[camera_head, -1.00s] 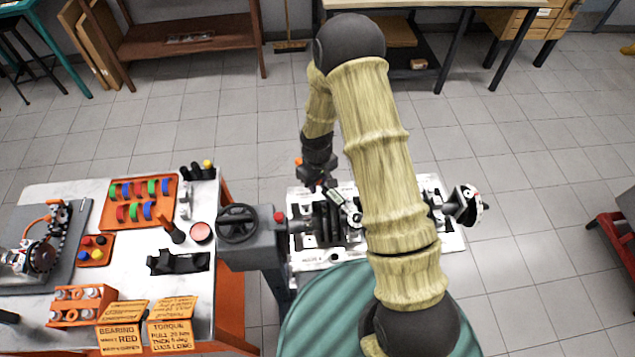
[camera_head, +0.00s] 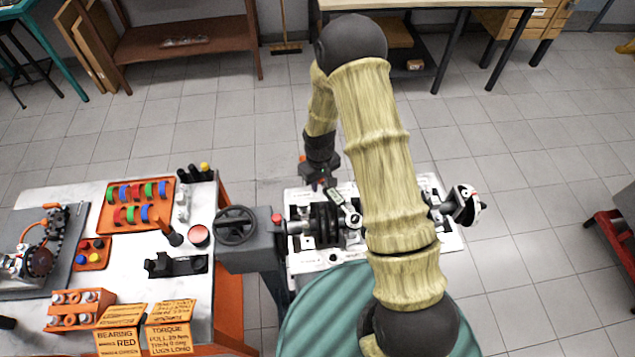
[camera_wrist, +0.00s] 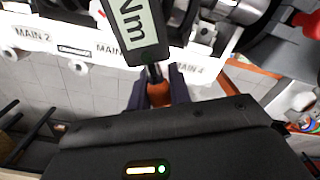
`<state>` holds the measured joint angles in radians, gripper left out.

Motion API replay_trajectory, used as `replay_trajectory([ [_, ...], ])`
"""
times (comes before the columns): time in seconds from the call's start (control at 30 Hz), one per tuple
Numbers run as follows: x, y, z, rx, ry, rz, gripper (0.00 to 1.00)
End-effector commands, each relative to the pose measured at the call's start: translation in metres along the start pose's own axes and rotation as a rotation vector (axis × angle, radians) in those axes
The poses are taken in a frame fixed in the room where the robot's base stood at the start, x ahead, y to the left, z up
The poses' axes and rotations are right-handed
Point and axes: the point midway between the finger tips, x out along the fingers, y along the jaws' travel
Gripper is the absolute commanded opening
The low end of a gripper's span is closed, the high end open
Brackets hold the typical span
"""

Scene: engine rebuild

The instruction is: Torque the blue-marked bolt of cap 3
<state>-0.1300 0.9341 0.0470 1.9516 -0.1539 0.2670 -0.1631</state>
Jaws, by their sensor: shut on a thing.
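My gripper (camera_wrist: 158,96) is shut on the orange handle (camera_wrist: 158,92) of a torque wrench. The wrench's grey display (camera_wrist: 133,28) reads "Nm" and covers part of the engine in the wrist view. In the head view my gripper (camera_head: 318,182) is above the far edge of the engine block (camera_head: 305,268), and the wrench (camera_head: 345,208) reaches from it toward the crankshaft area. Labels MAIN 2 (camera_wrist: 31,34) and MAIN 4 (camera_wrist: 189,69) show, with a partly covered MAIN label (camera_wrist: 107,49) between them. The blue-marked bolt and the wrench tip's contact cannot be made out.
The engine block is on a stand with a handwheel (camera_head: 235,225) at left. My arm hides the block's middle.

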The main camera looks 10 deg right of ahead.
Motion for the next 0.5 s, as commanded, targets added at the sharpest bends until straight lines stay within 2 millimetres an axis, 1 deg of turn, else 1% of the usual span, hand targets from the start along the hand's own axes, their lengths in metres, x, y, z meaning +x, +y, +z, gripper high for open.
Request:
replay_trajectory([
  [0.33, -0.0004, 0.0009, 0.0000, 0.006, 0.000, 0.000, 0.00],
  [0.5, -0.0003, 0.0045, 0.0002, 0.028, 0.000, 0.000, 0.00],
])
